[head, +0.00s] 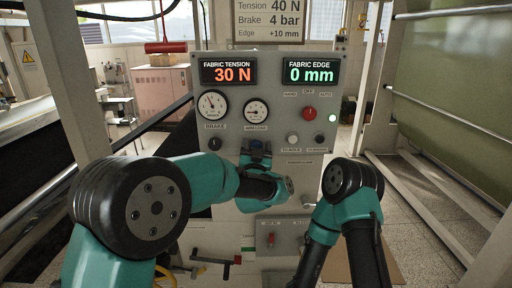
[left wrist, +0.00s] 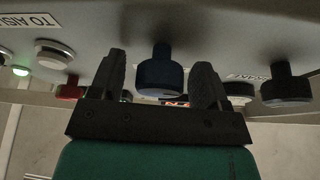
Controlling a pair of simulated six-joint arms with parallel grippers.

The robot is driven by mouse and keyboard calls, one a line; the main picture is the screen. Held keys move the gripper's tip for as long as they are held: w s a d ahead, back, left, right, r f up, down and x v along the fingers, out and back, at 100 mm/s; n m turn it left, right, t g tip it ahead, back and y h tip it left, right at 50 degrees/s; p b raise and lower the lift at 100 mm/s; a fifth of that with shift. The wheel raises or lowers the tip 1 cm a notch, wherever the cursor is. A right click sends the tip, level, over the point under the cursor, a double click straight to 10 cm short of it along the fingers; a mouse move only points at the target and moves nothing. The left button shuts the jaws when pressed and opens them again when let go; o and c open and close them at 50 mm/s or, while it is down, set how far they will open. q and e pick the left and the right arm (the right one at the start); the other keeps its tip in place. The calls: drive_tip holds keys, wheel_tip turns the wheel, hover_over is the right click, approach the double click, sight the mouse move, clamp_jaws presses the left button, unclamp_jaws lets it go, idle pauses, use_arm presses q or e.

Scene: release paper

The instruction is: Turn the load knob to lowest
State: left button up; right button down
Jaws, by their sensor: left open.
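The control panel (head: 270,75) stands ahead with two displays and two round gauges. Below the right gauge, a dark blue knob (head: 256,145) sits mostly behind my left gripper (head: 257,155); it is probably the load knob, as "load" appears to be on the label above. In the left wrist view the blue knob (left wrist: 160,74) stands between the two fingers of my left gripper (left wrist: 160,85). The fingers are open, one on each side, with gaps to the knob. The knob's pointer direction cannot be read. My right gripper is not visible; only my right arm shows.
A black knob (head: 215,143) labelled brake is left of the blue knob. A red selector (head: 309,113) and small push buttons (head: 292,139) are to the right. The fabric tension display (head: 228,71) reads 30 N.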

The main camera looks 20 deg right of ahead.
use_arm(q)
drive_tip(key=shift+w, duration=0.1)
drive_tip(key=shift+c, duration=0.4)
drive_tip(key=c, duration=0.9)
drive_tip(key=shift+o, duration=0.2)
drive_tip(key=shift+n+y, duration=0.4)
drive_tip(key=shift+n, duration=0.2)
drive_tip(key=n+y, duration=0.2)
drive_tip(key=n, duration=0.1)
drive_tip(key=n+y, duration=0.1)
drive_tip(key=n, duration=0.3)
drive_tip(key=shift+n+t+y, duration=0.3)
drive_tip(key=shift+y, duration=0.1)
drive_tip(key=n+y, duration=0.1)
drive_tip(key=n, duration=0.2)
drive_tip(key=n+y, duration=0.2)
drive_tip(key=n, duration=0.1)
drive_tip(key=shift+n+g, duration=0.3)
drive_tip(key=shift+g, duration=0.1)
